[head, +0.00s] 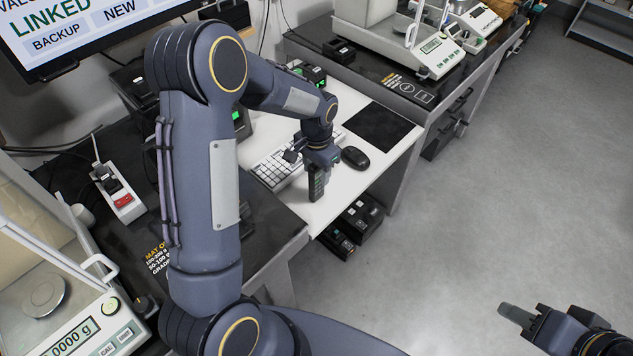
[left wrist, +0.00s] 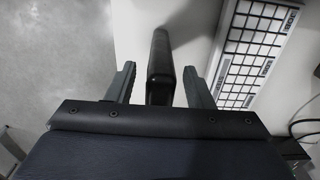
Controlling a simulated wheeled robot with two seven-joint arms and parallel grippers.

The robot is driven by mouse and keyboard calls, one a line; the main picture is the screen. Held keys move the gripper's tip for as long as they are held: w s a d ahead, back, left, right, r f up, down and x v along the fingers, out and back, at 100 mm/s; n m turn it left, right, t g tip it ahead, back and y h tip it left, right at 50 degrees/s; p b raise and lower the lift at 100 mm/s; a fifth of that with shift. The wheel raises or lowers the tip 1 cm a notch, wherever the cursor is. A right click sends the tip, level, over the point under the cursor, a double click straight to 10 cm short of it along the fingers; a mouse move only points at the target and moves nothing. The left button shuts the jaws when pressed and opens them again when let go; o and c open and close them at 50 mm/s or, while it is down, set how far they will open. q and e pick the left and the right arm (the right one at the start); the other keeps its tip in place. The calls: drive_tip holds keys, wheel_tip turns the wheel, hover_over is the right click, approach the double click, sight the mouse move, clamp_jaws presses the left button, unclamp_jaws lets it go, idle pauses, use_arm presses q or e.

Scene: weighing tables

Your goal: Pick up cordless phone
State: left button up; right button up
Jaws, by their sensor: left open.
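The cordless phone (head: 316,187) is a dark slim handset with a keypad side, and it looks upright at the front of the white desk. My left gripper (head: 320,158) is right above it, partly hiding its top. In the left wrist view the dark phone (left wrist: 160,68) lies between the two fingers of my left gripper (left wrist: 160,85), with a gap on each side. The jaws are open and not closed on it. My right gripper (head: 515,314) is over the floor at the lower right, far from the phone; its jaw opening is unclear.
A white keyboard (head: 272,174) is just left of the phone and a black mouse (head: 355,158) just right, with a dark mouse pad (head: 380,127) behind. Weighing tables with balances (head: 440,52) stand on both sides. The grey floor (head: 500,170) at the right is clear.

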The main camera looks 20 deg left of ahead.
use_arm(q)
drive_tip(key=shift+f, duration=0.6)
clamp_jaws()
drive_tip(key=shift+r, duration=0.2)
